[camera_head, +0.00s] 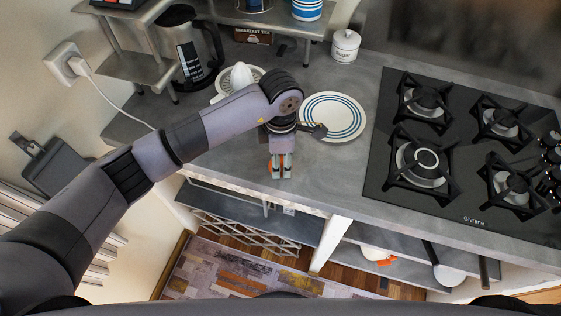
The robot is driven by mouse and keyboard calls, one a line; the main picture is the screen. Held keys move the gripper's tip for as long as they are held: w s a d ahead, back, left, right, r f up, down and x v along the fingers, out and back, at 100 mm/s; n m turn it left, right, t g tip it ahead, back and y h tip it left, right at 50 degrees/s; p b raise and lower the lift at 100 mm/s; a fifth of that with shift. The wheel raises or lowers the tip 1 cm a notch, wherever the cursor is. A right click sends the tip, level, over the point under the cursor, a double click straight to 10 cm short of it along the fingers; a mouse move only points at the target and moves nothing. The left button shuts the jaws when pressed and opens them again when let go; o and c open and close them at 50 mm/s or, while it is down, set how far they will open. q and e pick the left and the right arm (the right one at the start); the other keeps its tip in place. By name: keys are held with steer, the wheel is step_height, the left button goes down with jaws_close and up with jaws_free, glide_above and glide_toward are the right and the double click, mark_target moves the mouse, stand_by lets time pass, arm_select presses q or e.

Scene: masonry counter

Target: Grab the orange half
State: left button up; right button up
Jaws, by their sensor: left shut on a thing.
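My left gripper (281,172) points down at the front edge of the grey counter (340,185), left of the hob. It is shut on the orange half (269,165). Only a little orange colour shows beside the fingers, and the rest is hidden by the gripper. I cannot tell whether the orange half touches the counter. My right gripper is not in view.
A white plate with blue rings (347,117) lies right of the gripper. A white juicer (240,76) stands behind my left arm. The black gas hob (375,170) fills the right side.

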arm_select(q)
steer(key=shift+c, duration=1.1)
